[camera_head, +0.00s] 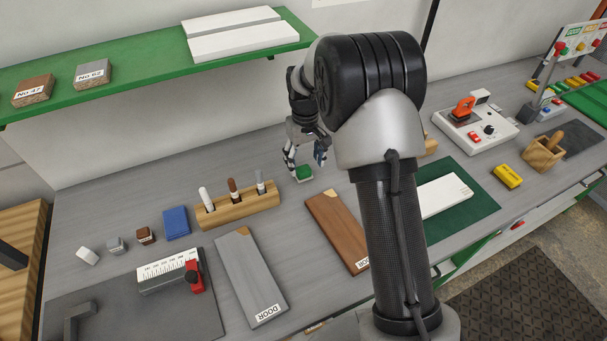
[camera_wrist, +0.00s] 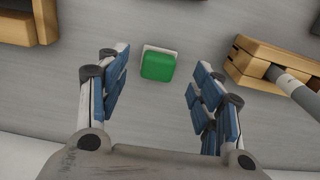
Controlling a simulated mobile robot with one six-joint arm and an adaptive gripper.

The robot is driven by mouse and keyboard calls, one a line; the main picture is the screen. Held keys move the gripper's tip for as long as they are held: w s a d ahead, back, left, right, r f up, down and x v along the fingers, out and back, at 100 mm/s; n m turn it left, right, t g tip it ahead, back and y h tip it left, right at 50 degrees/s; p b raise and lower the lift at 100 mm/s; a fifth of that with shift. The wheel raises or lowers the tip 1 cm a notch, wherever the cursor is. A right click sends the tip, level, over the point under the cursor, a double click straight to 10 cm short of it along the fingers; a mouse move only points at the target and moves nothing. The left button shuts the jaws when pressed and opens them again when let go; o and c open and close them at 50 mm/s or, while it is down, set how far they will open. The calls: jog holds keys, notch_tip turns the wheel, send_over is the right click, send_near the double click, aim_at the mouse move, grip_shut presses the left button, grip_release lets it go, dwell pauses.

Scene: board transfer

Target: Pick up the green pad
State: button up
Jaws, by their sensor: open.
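The green pad (camera_head: 303,172) is a small green block with a pale edge on the grey bench, right of the wooden marker holder. In the wrist view the green pad (camera_wrist: 158,66) lies just beyond the fingertips, roughly centred between the two fingers, with nothing touching it. My gripper (camera_head: 306,156) is over the bench, close to the pad. In the wrist view my gripper (camera_wrist: 157,85) is open and empty, with blue finger pads on both sides.
A wooden marker holder (camera_head: 238,209) stands left of the pad. A brown board (camera_head: 334,226) and a grey board (camera_head: 247,270) lie in front. A green shelf (camera_head: 150,62) hangs above the bench's back. In the wrist view, a wooden holder (camera_wrist: 262,66) is at right.

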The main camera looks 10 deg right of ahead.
aim_at(305, 172)
notch_tip(305, 172, down, 4)
jog(key=shift+f+b, duration=0.1)
jog(key=shift+b, duration=0.5)
jog(key=shift+c, duration=0.2)
jog(key=c, duration=1)
jog(key=shift+r, duration=0.25)
